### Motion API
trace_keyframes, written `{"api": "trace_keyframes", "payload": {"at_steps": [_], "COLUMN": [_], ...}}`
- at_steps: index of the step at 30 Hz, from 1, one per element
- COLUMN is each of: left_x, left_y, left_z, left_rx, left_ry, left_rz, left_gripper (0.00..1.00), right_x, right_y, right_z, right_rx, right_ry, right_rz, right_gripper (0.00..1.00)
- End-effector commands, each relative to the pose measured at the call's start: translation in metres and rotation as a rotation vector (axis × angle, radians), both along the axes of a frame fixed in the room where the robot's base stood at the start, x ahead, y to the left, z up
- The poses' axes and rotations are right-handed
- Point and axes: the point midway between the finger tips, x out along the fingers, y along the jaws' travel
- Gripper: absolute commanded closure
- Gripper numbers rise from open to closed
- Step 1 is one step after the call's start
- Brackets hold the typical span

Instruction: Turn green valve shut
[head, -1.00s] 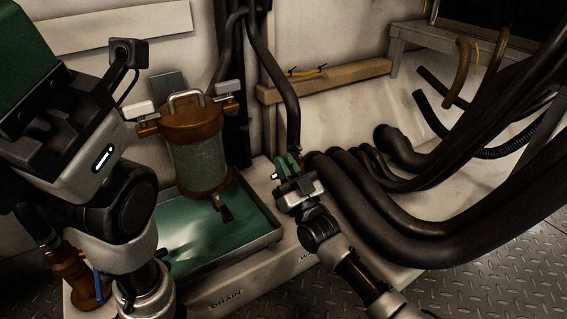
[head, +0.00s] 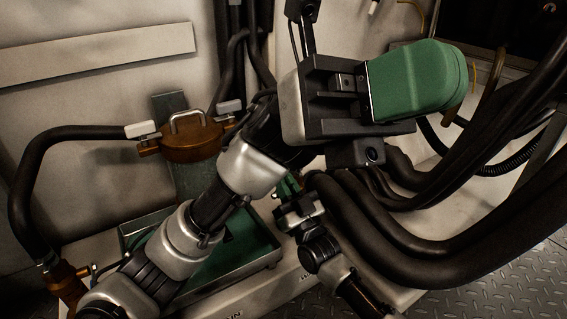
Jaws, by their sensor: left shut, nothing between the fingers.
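My left arm comes in from the lower left across the middle of the head view. Its gripper (head: 448,82), with thick green fingers, is shut and empty, high in front of the dark hoses at the right. My right gripper (head: 288,184) is smaller in the picture, low in the middle beside the tray, partly hidden by my left arm. Small green parts show at its tip; its opening is not clear. I cannot make out a separate green valve.
A dark hose (head: 22,190) loops to a brown fitting (head: 66,284) at lower left. Thick dark hoses (head: 425,262) fill the right side.

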Motion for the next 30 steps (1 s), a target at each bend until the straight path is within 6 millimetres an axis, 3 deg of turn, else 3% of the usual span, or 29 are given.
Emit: {"api": "trace_keyframes", "payload": {"at_steps": [1, 3, 6, 9, 11, 14, 16, 21, 25, 30], "left_x": [0.010, 0.026, 0.055, 0.096, 0.125, 0.180, 0.218, 0.291, 0.319, 0.330], "left_y": [-0.028, -0.062, -0.096, -0.110, -0.109, -0.088, -0.061, 0.019, 0.068, 0.096], "left_z": [-0.016, -0.046, -0.094, -0.143, -0.171, -0.206, -0.220, -0.217, -0.199, -0.188], "left_rx": [0.040, 0.089, 0.172, 0.267, 0.331, 0.452, 0.546, 0.766, 0.887, 0.953], "left_ry": [-0.110, -0.288, -0.555, -0.833, -1.000, -1.264, -1.426, -1.694, -1.781, -1.814], "left_rz": [0.060, 0.134, 0.206, 0.239, 0.235, 0.194, 0.142, -0.017, -0.115, -0.172], "left_gripper": [1.00, 1.00, 1.00, 1.00, 1.00, 1.00, 1.00, 1.00, 1.00, 1.00], "right_x": [0.000, 0.000, 0.000, 0.000, 0.000, 0.000, 0.000, 0.000, 0.000, 0.000], "right_y": [0.000, 0.000, 0.000, 0.000, 0.000, 0.000, 0.000, 0.000, 0.000, 0.000], "right_z": [-0.002, -0.002, -0.002, -0.002, -0.002, -0.002, -0.002, -0.002, -0.002, -0.002], "right_rx": [-0.001, -0.001, -0.002, -0.002, -0.002, -0.002, -0.002, -0.002, -0.002, -0.002], "right_ry": [0.003, 0.003, 0.003, 0.003, 0.003, 0.003, 0.003, 0.004, 0.005, 0.003], "right_rz": [0.001, 0.001, 0.001, 0.001, 0.001, 0.001, 0.001, 0.001, 0.001, 0.001], "right_gripper": [1.00, 1.00, 1.00, 1.00, 1.00, 1.00, 1.00, 1.00, 1.00, 1.00]}}
